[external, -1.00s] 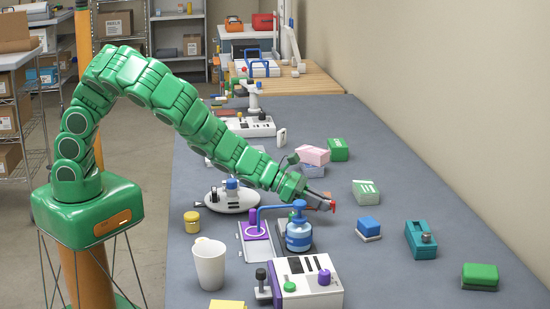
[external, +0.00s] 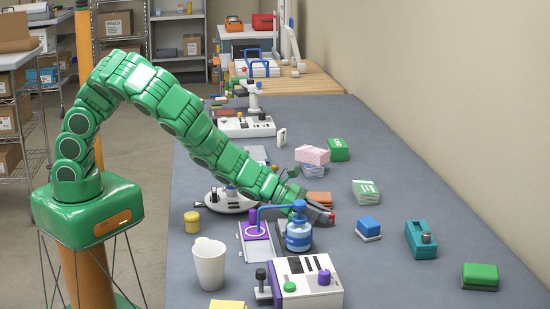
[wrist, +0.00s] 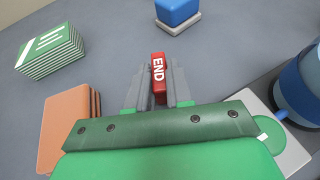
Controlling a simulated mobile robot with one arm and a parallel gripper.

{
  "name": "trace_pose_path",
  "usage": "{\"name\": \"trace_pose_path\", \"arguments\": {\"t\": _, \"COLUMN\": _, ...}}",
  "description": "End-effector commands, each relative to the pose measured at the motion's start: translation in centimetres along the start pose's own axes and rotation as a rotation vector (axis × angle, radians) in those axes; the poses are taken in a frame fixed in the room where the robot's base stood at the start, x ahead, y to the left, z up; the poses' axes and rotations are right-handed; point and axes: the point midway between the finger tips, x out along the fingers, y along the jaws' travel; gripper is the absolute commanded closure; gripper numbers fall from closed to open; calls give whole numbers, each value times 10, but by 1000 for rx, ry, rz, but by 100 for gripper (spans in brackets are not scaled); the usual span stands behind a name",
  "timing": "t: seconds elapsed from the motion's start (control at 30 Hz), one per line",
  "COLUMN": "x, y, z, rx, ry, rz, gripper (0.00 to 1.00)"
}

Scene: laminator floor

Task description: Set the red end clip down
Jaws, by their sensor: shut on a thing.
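The red end clip (wrist: 158,75), marked END, is between the two grey fingers of my gripper (wrist: 157,92) in the wrist view. The fingers are shut on it. In the external view my gripper (external: 325,212) is low over the grey bench, just behind the blue-topped device, with a bit of the red clip (external: 332,219) showing at its tip. I cannot tell whether the clip touches the bench surface.
A blue block on a pale base (external: 368,228) stands to the right of my gripper. An orange block (wrist: 68,127) lies close on the left in the wrist view, near a green-and-white stack (wrist: 52,50). A blue device (wrist: 302,88) is close on the right. Bare bench (external: 400,180) lies beyond.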

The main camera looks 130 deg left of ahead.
Motion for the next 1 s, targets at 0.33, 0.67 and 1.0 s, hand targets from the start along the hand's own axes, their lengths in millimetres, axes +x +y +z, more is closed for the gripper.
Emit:
{"name": "trace_pose_path", "arguments": {"t": 0.33, "x": 1, "y": 0, "z": -3, "rx": 1, "ry": 0, "rz": 0, "gripper": 65}}
{"name": "trace_pose_path", "arguments": {"t": 0.67, "x": 1, "y": 0, "z": -3, "rx": 1, "ry": 0, "rz": -1, "gripper": 54}}
{"name": "trace_pose_path", "arguments": {"t": 1.0, "x": -3, "y": 0, "z": 7, "rx": 0, "ry": -2, "rz": 0, "gripper": 54}}
